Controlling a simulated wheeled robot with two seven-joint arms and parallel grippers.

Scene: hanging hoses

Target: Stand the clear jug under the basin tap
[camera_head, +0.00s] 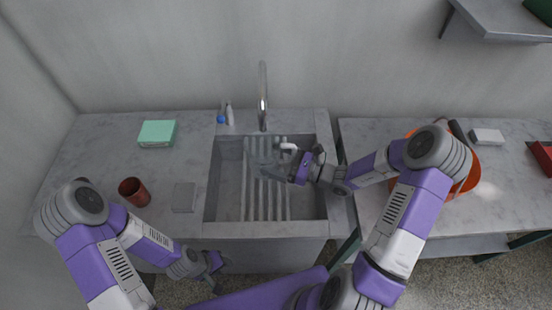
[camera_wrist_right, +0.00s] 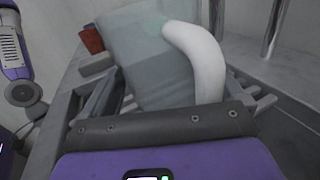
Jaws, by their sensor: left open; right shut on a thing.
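The clear jug (camera_head: 266,160) is a faint see-through body with a white handle, over the ribbed rack in the basin (camera_head: 210,185). The metal tap (camera_head: 263,95) rises behind it at the basin's back edge. My right gripper (camera_head: 293,166) is shut on the jug at its handle side, coming from the right. In the right wrist view the jug body (camera_wrist_right: 150,65) and its white handle (camera_wrist_right: 205,62) show just beyond the gripper. I cannot tell whether the jug's base touches the rack. My left gripper (camera_head: 218,272) is open and empty in front of the counter, low down.
On the left counter are a green box (camera_head: 158,133), a reddish-brown cup (camera_head: 134,191) and a grey block (camera_head: 184,197). Small bottles (camera_head: 226,116) stand left of the tap.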

